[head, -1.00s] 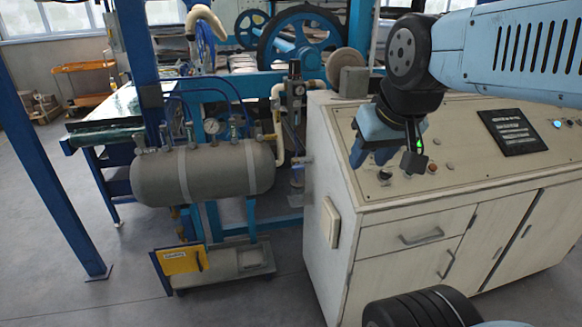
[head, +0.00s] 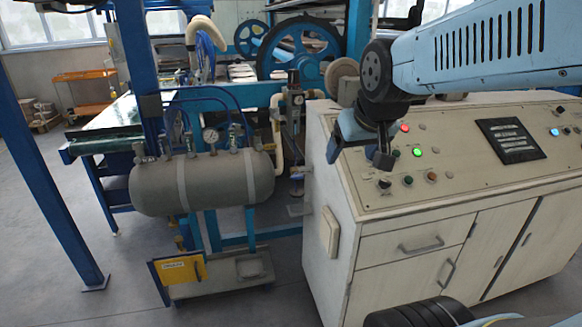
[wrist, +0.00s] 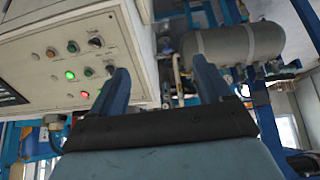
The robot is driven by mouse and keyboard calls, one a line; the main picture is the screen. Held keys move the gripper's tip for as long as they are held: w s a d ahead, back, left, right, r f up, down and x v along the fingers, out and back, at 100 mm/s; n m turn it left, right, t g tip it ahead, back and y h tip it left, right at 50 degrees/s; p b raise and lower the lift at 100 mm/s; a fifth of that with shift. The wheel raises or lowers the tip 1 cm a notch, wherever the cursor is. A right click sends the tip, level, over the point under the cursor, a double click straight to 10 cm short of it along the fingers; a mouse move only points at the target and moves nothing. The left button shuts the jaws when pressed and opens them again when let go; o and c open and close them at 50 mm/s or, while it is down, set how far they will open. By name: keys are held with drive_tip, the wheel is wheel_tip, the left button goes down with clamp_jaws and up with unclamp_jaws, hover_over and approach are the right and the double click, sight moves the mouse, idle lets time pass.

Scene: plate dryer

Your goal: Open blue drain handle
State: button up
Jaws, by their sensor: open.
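The grey air tank (head: 205,180) stands on a blue frame at centre left in the head view. Under it, small brass fittings and a small blue part (head: 180,243) show; I cannot tell whether this is the drain handle. In the wrist view, my two blue fingers (wrist: 160,66) are spread apart. The tank (wrist: 235,55) shows beyond them at upper right, and nothing is between the fingers. No drain handle can be made out there.
The cream control cabinet (head: 400,245) fills the right, with buttons and lamps on its top. A yellow sign (head: 181,270) and a low metal tray (head: 240,272) are under the tank. A blue post (head: 45,190) stands at left. Floor before the tank is clear.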

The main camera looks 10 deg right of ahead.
sight(298, 178)
drive_tip(key=w+f+t, duration=0.2)
drive_tip(key=w+f, duration=0.3)
drive_tip(key=w, duration=0.5)
drive_tip(key=w+f+n+t, duration=0.15)
drive_tip(key=w+f, duration=0.25)
drive_tip(key=w, duration=0.5)
drive_tip(key=w+f+t, duration=0.2)
drive_tip(key=w+f, duration=0.3)
drive_tip(key=w, duration=0.5)
drive_tip(key=w+f+m+t, duration=0.1)
drive_tip(key=w+f+t, duration=0.15)
drive_tip(key=f, duration=0.75)
drive_tip(key=w+f+t, duration=0.2)
drive_tip(key=f+t, duration=0.1)
drive_tip(key=f, duration=0.8)
drive_tip(key=shift+y, duration=0.4)
drive_tip(key=w, duration=1.4)
drive_tip(key=shift+d+r, duration=0.1)
drive_tip(key=shift+r, duration=0.15)
drive_tip(key=shift+c, duration=0.4)
drive_tip(key=c, duration=0.9)
